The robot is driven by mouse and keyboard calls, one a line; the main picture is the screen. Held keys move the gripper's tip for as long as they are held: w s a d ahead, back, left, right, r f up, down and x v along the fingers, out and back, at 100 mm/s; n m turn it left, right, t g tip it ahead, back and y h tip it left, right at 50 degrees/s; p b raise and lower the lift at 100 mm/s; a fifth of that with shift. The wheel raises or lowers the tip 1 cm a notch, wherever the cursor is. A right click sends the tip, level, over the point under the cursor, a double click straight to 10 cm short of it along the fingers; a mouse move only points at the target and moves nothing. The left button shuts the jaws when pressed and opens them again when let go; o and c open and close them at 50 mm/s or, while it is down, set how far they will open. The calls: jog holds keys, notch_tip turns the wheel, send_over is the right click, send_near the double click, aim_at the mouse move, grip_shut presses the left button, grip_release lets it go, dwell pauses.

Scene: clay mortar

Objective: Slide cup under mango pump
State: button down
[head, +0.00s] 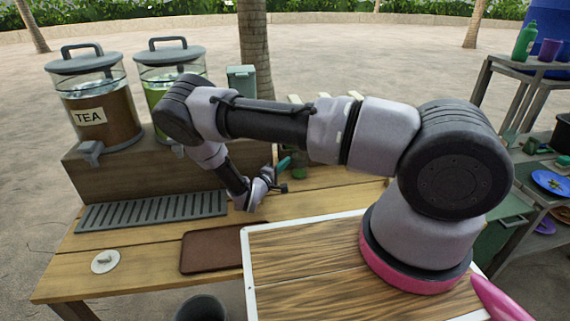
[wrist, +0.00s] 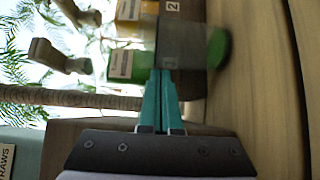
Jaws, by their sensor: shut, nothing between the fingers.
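My gripper (head: 284,163) has teal fingers and is low over the wooden counter, right of the drink dispensers. In the wrist view its fingers (wrist: 163,76) are shut and empty, pointing at a see-through grey cup (wrist: 187,42). Beyond are a yellow bottle (wrist: 130,10) and a green bottle (wrist: 122,66) with unreadable labels. Pale pump heads (wrist: 58,55) top them. In the head view my arm hides the bottles; pump tops (head: 325,98) show above it.
A tea dispenser (head: 100,105) and a green drink dispenser (head: 158,90) stand at left behind a slotted drip tray (head: 152,210). A grey box (head: 241,78) stands behind my arm. A brown tray (head: 212,249) and white lid (head: 105,261) lie at the front.

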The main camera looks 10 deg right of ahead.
jog(key=shift+d, duration=0.1)
jog(key=d, duration=1.1)
jog(key=shift+w+d, duration=0.2)
jog(key=shift+d, duration=0.05)
